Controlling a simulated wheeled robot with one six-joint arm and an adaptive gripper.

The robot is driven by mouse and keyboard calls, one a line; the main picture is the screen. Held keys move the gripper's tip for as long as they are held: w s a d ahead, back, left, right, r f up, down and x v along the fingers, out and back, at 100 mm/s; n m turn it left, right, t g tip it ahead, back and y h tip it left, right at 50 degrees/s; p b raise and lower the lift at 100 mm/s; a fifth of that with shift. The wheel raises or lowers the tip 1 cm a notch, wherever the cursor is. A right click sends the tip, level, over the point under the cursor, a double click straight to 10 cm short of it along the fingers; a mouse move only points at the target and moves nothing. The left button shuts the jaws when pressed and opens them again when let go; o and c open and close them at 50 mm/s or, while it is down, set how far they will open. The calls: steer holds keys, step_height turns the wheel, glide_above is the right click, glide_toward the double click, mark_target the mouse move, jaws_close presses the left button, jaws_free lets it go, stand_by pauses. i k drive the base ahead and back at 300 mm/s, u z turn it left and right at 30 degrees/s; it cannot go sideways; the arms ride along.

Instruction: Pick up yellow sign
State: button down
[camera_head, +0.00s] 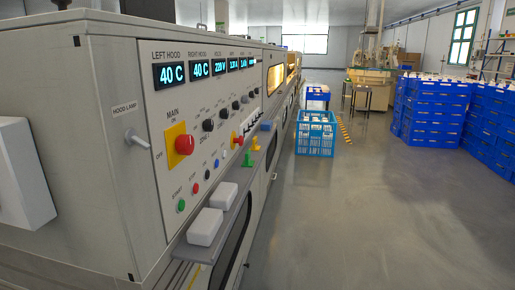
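A small yellow piece (255,143), which may be the yellow sign, stands on the narrow ledge along the front of the control cabinet. It is too small for me to read any marking on it. A green piece (249,159) of similar size stands just in front of it on the ledge, and a blue piece (266,126) is just behind it. My gripper is not in view.
The grey cabinet (100,120) fills the left side. Its ledge also bears two white blocks (206,226) (223,195). A light-blue crate (316,138) stands on the floor ahead. Blue crate stacks (436,110) are at right. The floor (370,220) between is clear.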

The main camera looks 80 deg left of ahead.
mark_target(254, 147)
steer(key=u, duration=2.9)
steer(key=k, duration=0.25)
steer(key=z, duration=1)
steer(key=i, duration=1.65)
steer(key=u, duration=0.95)
steer(key=i, duration=0.95)
steer(key=u, duration=0.75)
